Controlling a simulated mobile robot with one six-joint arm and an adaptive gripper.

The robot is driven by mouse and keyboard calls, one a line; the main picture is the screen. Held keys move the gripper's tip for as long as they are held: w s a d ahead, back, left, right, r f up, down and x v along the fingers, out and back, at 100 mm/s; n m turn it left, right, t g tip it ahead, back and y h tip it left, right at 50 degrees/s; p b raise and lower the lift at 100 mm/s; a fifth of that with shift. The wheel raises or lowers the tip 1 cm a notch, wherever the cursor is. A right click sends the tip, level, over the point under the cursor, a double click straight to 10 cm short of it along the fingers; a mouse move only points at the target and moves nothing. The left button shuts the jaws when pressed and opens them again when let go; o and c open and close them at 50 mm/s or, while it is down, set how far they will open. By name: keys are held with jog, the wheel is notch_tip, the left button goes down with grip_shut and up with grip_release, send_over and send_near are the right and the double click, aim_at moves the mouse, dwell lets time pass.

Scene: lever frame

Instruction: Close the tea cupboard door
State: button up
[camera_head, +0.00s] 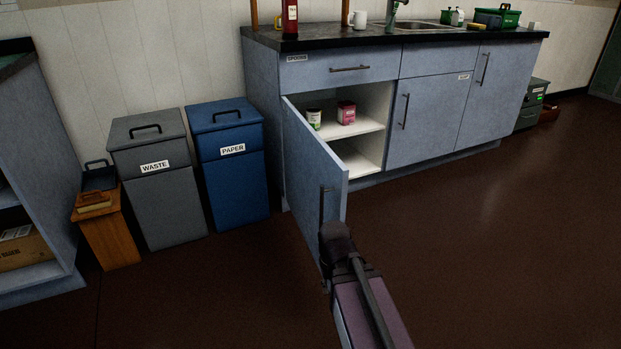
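The tea cupboard door (306,172) is a blue-grey panel that stands open, swung out from its left side toward the camera. Its dark upright bar handle (323,203) is near the free edge on the face I see. Behind it the white cupboard interior (368,112) shows, with a green-and-white tin (314,119) and a pink box (346,112) on the shelf. My gripper (334,229) is at the lower end of the handle, by the door's free edge. The arm hides its fingers, so I cannot tell whether it touches or grips the handle.
A blue paper bin (238,190) and a grey waste bin (166,212) stand left of the door. The black countertop (340,42) holds a red bottle and a mug. The brown floor (480,240) to the right is clear.

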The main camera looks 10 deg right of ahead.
jog(key=shift+w+r, duration=0.15)
jog(key=shift+w, duration=0.1)
grip_shut()
jog(key=n+t+h+p, duration=0.25)
jog(key=h+p, duration=0.45)
jog(key=h, duration=1.1)
send_near(335, 166)
jog(key=a, duration=0.6)
jog(key=shift+s+a+r+m, duration=0.1)
jog(key=shift+s+r+m, duration=0.05)
jog(key=shift+s+m, duration=0.3)
jog(key=shift+d, duration=0.2)
jog(key=d, duration=0.4)
jog(key=w+d, duration=0.1)
jog(key=d, duration=0.4)
jog(key=w+d, duration=0.1)
jog(key=d, duration=0.3)
jog(key=shift+d, duration=0.3)
jog(key=shift+w, duration=0.1)
